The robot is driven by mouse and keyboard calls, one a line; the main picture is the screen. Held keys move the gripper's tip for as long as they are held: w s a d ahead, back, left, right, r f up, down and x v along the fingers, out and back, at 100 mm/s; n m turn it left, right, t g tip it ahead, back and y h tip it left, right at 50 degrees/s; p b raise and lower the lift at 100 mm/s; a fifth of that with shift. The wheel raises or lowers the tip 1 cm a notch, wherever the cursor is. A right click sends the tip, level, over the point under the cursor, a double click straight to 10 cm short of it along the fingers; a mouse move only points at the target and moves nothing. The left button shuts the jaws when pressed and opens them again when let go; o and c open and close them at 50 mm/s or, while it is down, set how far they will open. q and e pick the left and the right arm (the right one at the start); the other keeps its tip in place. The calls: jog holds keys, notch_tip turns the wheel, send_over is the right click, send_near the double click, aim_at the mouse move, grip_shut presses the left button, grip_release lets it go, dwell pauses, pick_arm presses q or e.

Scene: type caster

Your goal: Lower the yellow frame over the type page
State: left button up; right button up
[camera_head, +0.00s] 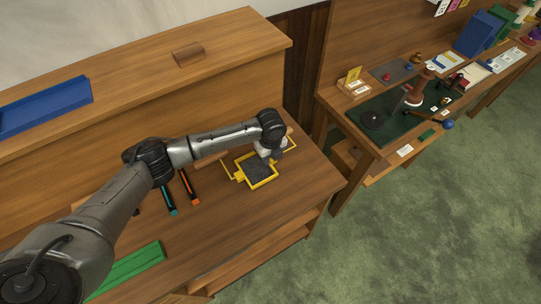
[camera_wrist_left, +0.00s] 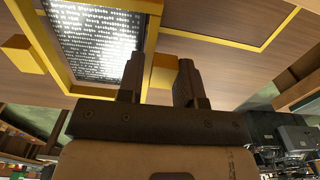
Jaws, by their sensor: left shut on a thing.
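The yellow frame (camera_head: 262,186) is on the wooden bench in the head view, and the dark type page (camera_head: 259,168) shows inside its opening. In the left wrist view the page (camera_wrist_left: 95,40) has rows of pale letters, with the yellow frame (camera_wrist_left: 148,30) around its visible edges. My left gripper (camera_head: 268,157) is at the frame's far right side. In the left wrist view its two dark fingers (camera_wrist_left: 159,80) are shut on a yellow tab of the frame. I cannot tell whether the frame touches the bench. My right gripper is not in view.
The bench front right is clear. A cluttered second bench (camera_head: 345,120) stands right.

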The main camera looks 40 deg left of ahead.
pick_arm(q)
jog(key=shift+f, duration=0.35)
jog(key=o, duration=1.1)
jog(key=shift+c, duration=0.2)
notch_tip(320, 180, up, 14)
jog(key=shift+p, duration=0.4)
jog(key=shift+f, duration=0.1)
